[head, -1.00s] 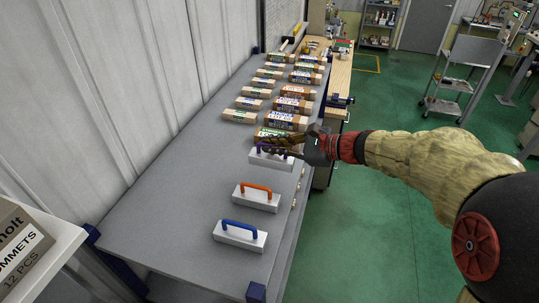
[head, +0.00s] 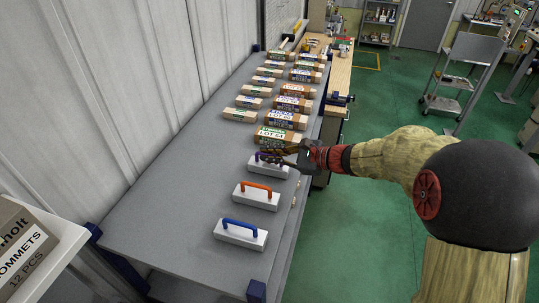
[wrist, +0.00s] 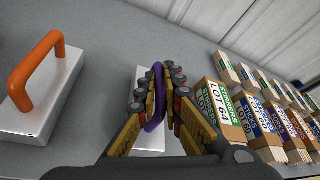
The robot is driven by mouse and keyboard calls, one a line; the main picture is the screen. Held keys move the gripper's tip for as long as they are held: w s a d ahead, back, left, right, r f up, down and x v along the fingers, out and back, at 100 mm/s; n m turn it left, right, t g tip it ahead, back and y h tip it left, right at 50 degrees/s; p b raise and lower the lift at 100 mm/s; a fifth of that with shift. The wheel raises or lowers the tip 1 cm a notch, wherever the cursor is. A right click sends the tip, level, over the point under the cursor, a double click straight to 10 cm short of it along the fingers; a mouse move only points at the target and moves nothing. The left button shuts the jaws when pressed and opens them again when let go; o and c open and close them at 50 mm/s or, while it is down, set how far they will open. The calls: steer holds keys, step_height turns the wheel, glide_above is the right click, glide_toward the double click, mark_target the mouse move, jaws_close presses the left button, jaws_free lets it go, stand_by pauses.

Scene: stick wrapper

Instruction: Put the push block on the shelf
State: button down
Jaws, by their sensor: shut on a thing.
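The push block in my gripper is white with a purple handle (head: 266,169), at the far end of a row of three near the table's right edge. My gripper (head: 283,157) reaches in from the right and is shut on that handle. In the wrist view, the purple handle (wrist: 157,95) stands between my fingers (wrist: 164,88), with the white block partly hidden below. I cannot tell whether it touches the table. Two similar blocks, with an orange handle (head: 257,199) and a blue handle (head: 240,237), stand nearer. The orange one also shows in the wrist view (wrist: 40,105).
Several wrapped stick packs (head: 271,135) stand just beyond the held block. The grey table (head: 165,205) is bare on its left. A pale shelf (head: 62,246) at lower left bears a cardboard box (head: 22,243). A grey cart (head: 455,85) stands on the green floor.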

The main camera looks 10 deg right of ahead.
steer(key=shift+f, duration=0.1)
steer(key=c, duration=2)
jaws_free()
steer(key=shift+o, duration=0.2)
